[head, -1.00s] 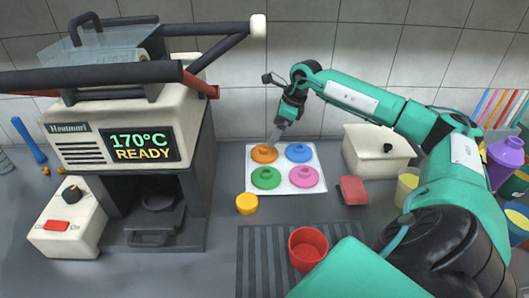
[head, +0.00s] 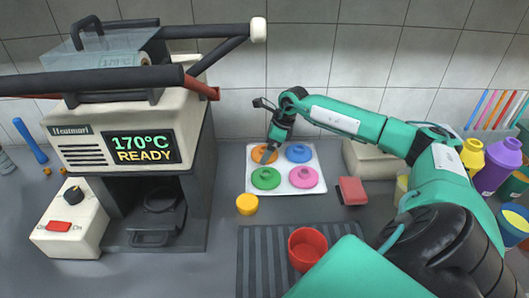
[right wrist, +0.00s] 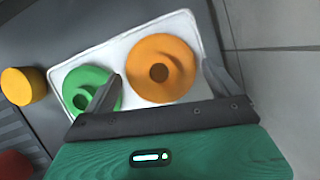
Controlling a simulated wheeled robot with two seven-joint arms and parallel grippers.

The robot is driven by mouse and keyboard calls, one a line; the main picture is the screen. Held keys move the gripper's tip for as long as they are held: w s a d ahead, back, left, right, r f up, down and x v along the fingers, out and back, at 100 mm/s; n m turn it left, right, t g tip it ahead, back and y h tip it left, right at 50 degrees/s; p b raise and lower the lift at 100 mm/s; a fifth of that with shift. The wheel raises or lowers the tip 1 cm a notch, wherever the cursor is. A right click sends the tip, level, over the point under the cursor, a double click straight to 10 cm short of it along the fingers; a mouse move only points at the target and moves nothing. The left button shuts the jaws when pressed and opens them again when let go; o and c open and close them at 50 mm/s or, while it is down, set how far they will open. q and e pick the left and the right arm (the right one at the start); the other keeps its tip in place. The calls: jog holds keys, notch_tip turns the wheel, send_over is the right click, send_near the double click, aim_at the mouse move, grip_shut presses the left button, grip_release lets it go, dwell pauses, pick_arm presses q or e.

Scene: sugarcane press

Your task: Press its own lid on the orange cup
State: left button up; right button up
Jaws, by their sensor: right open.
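The orange lid (head: 258,152) lies on a white tray (head: 318,186) at its back left, beside blue, green and pink lids. My right gripper (head: 266,158) is over the orange lid, pointing down. In the right wrist view the orange lid (right wrist: 158,72) shows between the open fingers of my right gripper (right wrist: 163,82), with its round knob apart from both. One finger overlaps the green lid (right wrist: 85,88) in that view. I see no clearly orange cup; a red cup (head: 307,250) stands open on the dark ribbed mat (head: 258,262). My left gripper is not in view.
A heat press (head: 130,120) with long dark handles stands at the left. A yellow puck (head: 246,204) sits in front of the tray. A red block (head: 351,191) lies right of it. A white box (head: 368,160) is partly behind my arm. Bottles and cups crowd the right edge.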

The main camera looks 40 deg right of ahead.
jog(key=shift+w+f, duration=0.15)
jog(key=shift+f, duration=0.2)
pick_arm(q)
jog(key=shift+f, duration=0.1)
pick_arm(e)
jog(key=c, duration=0.8)
jog(key=shift+o, duration=0.2)
jog(key=shift+r, duration=0.15)
notch_tip(320, 180, up, 20)
